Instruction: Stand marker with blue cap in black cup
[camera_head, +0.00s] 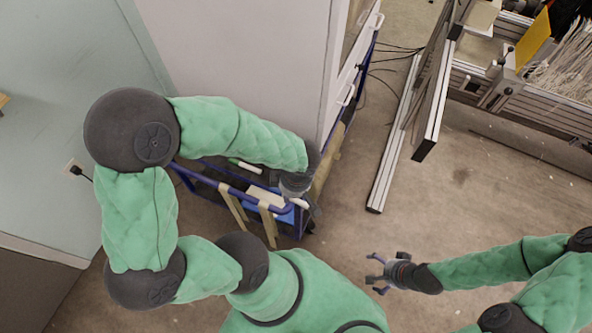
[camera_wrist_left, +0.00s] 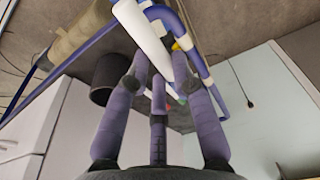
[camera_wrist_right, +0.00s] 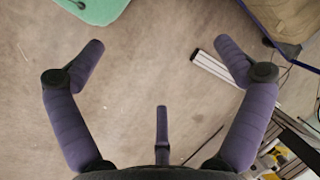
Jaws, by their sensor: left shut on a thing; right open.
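My left gripper (camera_head: 312,207) is over the blue-framed cart and shut on a white marker-like stick (camera_head: 299,203). In the left wrist view the stick (camera_wrist_left: 143,32) runs between the purple fingers (camera_wrist_left: 160,72). I cannot make out a blue cap on it. The black cup (camera_wrist_left: 106,78) shows in the left wrist view, just left of the fingers and apart from the stick. I cannot pick the cup out in the head view. My right gripper (camera_head: 373,273) is open and empty above bare floor, its fingers (camera_wrist_right: 160,75) spread wide in the right wrist view.
The cart's blue rail (camera_head: 225,178) and light wooden slats (camera_head: 268,222) lie around the left gripper. A white stick with a green end (camera_head: 243,166) lies on the cart. A pale cabinet (camera_head: 245,60) stands behind.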

